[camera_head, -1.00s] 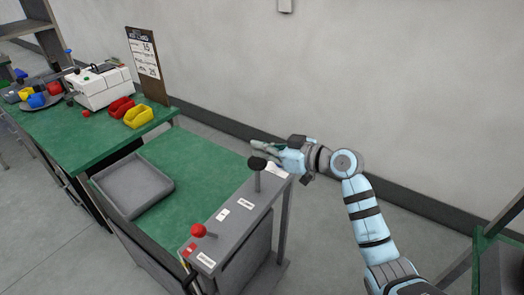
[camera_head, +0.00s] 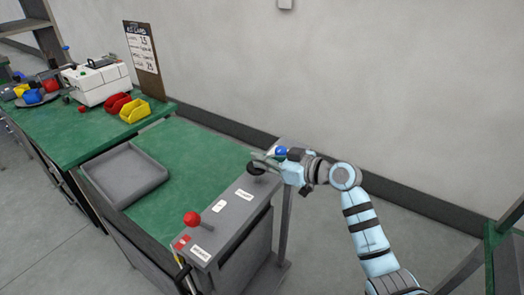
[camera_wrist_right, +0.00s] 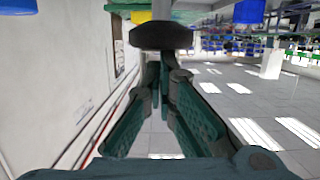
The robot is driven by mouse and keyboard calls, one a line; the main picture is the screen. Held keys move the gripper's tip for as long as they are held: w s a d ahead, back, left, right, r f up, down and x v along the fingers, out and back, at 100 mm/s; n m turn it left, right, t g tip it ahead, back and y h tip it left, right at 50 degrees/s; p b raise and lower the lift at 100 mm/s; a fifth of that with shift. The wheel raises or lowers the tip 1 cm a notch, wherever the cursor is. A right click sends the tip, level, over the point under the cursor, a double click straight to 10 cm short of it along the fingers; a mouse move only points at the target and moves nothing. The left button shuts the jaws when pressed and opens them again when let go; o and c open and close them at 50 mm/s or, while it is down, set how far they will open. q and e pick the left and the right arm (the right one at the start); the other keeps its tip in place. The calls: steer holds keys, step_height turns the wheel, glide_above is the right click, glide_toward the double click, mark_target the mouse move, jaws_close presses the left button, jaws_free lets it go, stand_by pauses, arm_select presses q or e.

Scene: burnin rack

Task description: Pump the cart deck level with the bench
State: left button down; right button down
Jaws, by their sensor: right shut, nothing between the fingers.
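The cart (camera_head: 238,215) has a green deck (camera_head: 190,155) and a grey panel along its near right side. The deck lies beside the green-topped bench (camera_head: 85,135) and looks lower than its top. A black pump knob (camera_head: 256,168) sits low over the panel; its stem is barely visible. My right gripper (camera_head: 258,158) is shut and empty, with its fingertips right at the knob. In the wrist view the knob (camera_wrist_right: 160,37) shows just beyond the closed fingertips (camera_wrist_right: 165,72); contact is unclear. My left gripper is out of view.
A red ball lever (camera_head: 192,218) stands at the panel's near end; a blue ball (camera_head: 281,151) is beside my right gripper. A grey tray (camera_head: 125,190) lies on the deck. Yellow (camera_head: 135,111) and red (camera_head: 118,103) bins stand on the bench. A wall is behind.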

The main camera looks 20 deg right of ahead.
steer(key=shift+r+p, duration=0.1)
steer(key=shift+p, duration=0.2)
steer(key=shift+r+p, duration=0.35)
step_height(320, 180, up, 4)
steer(key=p, duration=0.3)
steer(key=shift+f, duration=0.2)
steer(key=b+v, duration=0.1)
steer(key=v, duration=0.9)
steer(key=shift+b, duration=0.35)
steer(key=shift+a+f, duration=0.15)
